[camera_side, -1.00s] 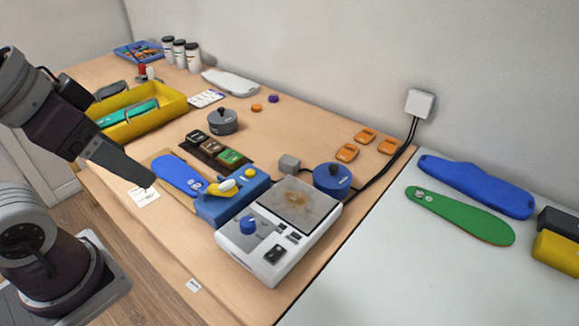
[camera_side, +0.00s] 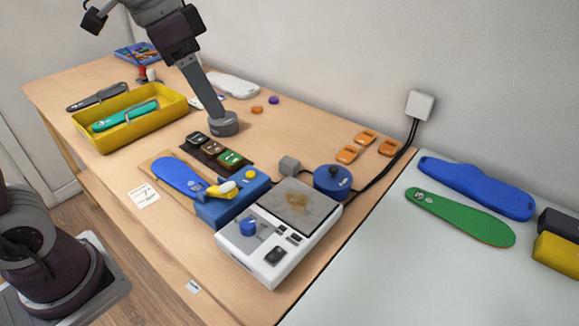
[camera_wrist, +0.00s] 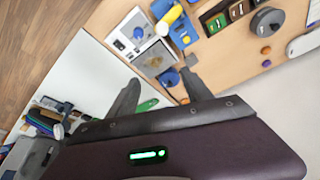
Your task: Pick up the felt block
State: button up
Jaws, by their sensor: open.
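The felt block appears to be the small grey cube (camera_side: 289,165) on the wooden bench, just left of a blue round knobbed piece. In the wrist view a small grey block (camera_wrist: 190,60) shows beyond the right finger, close to the blue round piece. My gripper (camera_side: 216,112) is in the upper middle of the side view, in front of the grey round lidded pot, well left of and behind the cube. In the wrist view my two fingers (camera_wrist: 162,92) are spread apart with nothing held between them. In the side view the fingertips overlap the pot, so their height is unclear.
The white heating unit (camera_side: 260,248), blue fixture (camera_side: 218,212) and blue round piece (camera_side: 332,182) crowd the cube's front and right. A black cable (camera_side: 385,168) runs behind it. The grey pot (camera_side: 228,127) stands under my gripper. Bare bench lies behind the cube, near the orange clips (camera_side: 347,154).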

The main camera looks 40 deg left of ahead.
jog(key=w+a+f+m+g, duration=0.2)
jog(key=w+f+m, duration=0.3)
jog(key=w, duration=0.8)
jog(key=m+g+y, duration=0.1)
jog(key=m+y, duration=0.1)
jog(key=m, duration=0.4)
send_over(291, 161)
jog(key=f, duration=1.7)
jog(key=shift+a, duration=0.4)
jog(key=shift+m, duration=0.4)
jog(key=f, duration=0.5)
jog(key=d+f, duration=0.1)
jog(key=f, duration=0.2)
jog(key=shift+r, duration=0.1)
grip_shut()
notch_tip(291, 161, up, 10)
jog(key=shift+a, duration=0.1)
